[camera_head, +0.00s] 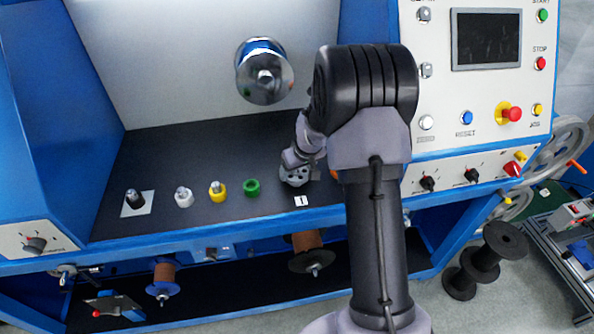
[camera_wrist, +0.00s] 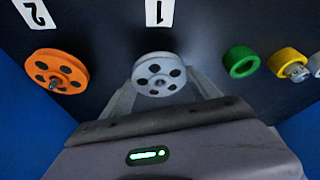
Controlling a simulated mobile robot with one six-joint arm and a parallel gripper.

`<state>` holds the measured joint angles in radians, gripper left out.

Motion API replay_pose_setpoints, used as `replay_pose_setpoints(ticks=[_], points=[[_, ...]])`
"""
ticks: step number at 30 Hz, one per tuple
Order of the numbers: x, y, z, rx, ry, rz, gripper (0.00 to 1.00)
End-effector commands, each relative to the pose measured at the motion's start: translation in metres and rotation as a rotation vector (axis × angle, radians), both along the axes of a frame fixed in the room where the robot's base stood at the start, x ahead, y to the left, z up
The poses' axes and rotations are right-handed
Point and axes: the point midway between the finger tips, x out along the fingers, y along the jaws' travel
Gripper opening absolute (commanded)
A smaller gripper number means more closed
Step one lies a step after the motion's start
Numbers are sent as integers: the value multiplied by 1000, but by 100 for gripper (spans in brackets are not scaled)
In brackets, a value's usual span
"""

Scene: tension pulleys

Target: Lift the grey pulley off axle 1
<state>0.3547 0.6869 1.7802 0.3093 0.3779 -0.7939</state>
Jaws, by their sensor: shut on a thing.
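The grey pulley (camera_wrist: 158,73) is a spoked disc with several round holes, in the upper middle of the wrist view beside the label "1" (camera_wrist: 159,12). In the head view the grey pulley (camera_head: 295,176) shows partly, under my gripper (camera_head: 303,158) and behind the label "1" (camera_head: 301,201). The fingers of my gripper (camera_wrist: 160,84) close on the pulley from both sides. Axle 1 is not clearly visible; I cannot tell whether the pulley is still around it.
An orange pulley (camera_wrist: 56,71) sits on an axle near the label "2" (camera_wrist: 34,13). A green ring (camera_head: 252,187), yellow collar (camera_head: 217,191), white collar (camera_head: 183,196) and black knobbed part (camera_head: 135,198) stand left of the grey pulley. A shiny roller (camera_head: 264,72) juts from the back panel.

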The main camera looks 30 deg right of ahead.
Motion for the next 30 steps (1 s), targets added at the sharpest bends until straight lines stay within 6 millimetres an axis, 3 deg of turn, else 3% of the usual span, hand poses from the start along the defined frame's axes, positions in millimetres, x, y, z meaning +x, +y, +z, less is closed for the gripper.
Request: replay_pose_setpoints(ticks=[30], points=[[0,0,22,0,-1,0,22]])
